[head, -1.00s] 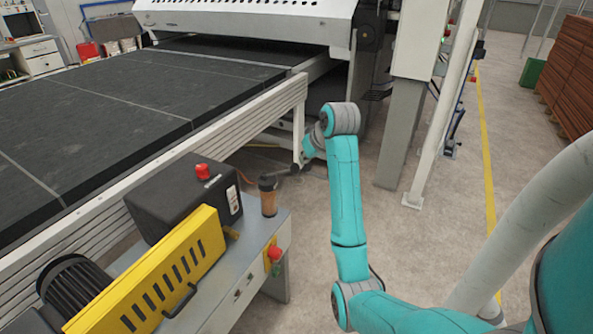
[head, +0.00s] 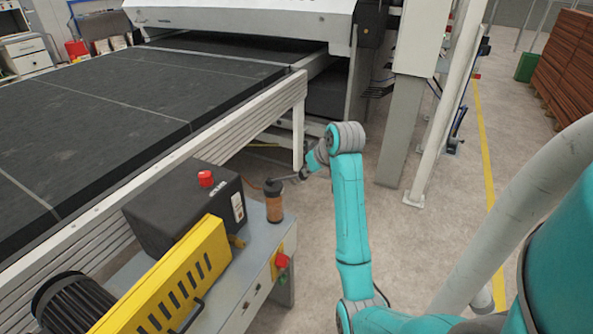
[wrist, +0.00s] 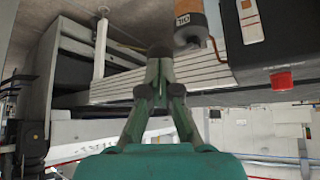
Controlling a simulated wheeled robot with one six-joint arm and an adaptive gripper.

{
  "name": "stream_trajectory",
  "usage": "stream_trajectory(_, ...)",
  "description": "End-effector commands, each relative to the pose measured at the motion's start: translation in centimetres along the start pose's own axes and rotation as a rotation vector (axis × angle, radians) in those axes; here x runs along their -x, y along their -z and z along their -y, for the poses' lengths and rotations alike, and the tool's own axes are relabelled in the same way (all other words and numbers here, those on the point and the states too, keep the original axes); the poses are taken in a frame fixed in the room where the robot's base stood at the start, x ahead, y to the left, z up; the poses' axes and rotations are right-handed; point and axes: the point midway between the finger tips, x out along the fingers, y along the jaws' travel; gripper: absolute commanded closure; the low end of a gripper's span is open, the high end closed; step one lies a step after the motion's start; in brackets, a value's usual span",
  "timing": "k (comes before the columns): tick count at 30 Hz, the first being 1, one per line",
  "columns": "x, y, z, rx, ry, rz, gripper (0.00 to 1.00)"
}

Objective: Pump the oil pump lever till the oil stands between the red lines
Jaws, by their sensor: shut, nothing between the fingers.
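The oil pump, an amber-brown cylinder with a dark cap (head: 274,205), stands upright at the far end of the grey bench. A thin dark lever (head: 287,180) appears to run from its cap toward my gripper (head: 306,172). In the wrist view my gripper (wrist: 160,52) is shut, its fingertips close beside the pump (wrist: 188,18), which carries an OIL label. Whether the fingers touch the lever cannot be told. The oil level and red lines cannot be made out; a white panel with small markings (wrist: 250,20) on the black box is too small to read.
The black box with a red button (head: 206,179) and the yellow slotted guard (head: 180,280) stand on the bench (head: 262,235) left of the pump. The conveyor's pale side rail (head: 225,145) runs behind. Open floor (head: 405,240) lies right of my arm.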

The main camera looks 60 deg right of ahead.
Motion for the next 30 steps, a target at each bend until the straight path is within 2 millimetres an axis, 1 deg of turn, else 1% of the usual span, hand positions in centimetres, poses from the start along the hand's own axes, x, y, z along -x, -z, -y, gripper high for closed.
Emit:
stream_trajectory(3,-0.2,-0.7,-0.1,0.0,0.001,0.001,1.0)
stream_trajectory(6,-0.3,-0.9,-0.2,0.0,0.001,0.001,1.0)
stream_trajectory(20,-0.8,-1.1,0.0,0.002,0.006,0.002,1.0)
stream_trajectory(23,-1.2,-1.5,0.0,0.002,0.007,0.003,1.0)
stream_trajectory(30,-3.2,-2.9,0.2,0.003,0.012,0.004,1.0)
